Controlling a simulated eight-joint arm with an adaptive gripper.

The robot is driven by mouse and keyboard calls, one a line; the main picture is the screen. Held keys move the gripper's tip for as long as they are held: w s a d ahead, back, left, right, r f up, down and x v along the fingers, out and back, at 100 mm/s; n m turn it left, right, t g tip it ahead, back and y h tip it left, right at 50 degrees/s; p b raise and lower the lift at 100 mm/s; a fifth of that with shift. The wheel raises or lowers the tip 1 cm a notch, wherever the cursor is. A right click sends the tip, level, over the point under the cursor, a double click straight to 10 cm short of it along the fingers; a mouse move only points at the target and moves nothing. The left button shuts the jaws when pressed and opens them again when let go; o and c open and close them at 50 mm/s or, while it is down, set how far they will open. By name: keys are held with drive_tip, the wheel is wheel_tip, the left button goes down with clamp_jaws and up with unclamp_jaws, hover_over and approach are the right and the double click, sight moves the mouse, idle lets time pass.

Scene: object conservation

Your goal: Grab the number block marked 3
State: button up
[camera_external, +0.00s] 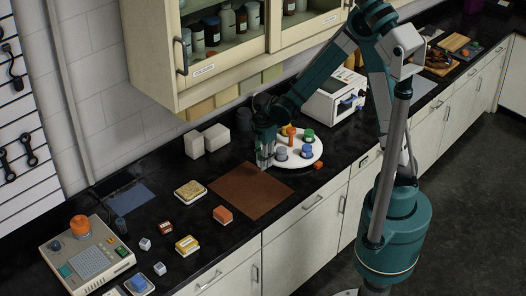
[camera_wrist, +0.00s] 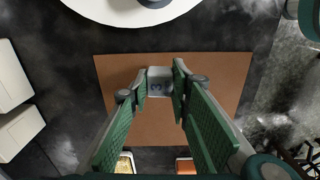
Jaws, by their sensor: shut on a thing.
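In the external view my gripper (camera_external: 265,157) is at the upper edge of the brown mat, just left of the white round plate. The block is too small there to make out clearly. I cannot tell whether it touches the surface.
The brown mat (camera_external: 251,193) lies on the black counter. The white round plate (camera_external: 305,159) holds several coloured pieces. Two white boxes (camera_external: 205,141) stand behind. An orange block (camera_external: 222,215), a yellow box (camera_external: 187,245) and small grey blocks (camera_external: 145,244) lie toward the left.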

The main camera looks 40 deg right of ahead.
drive_tip(key=shift+r, duration=2.4)
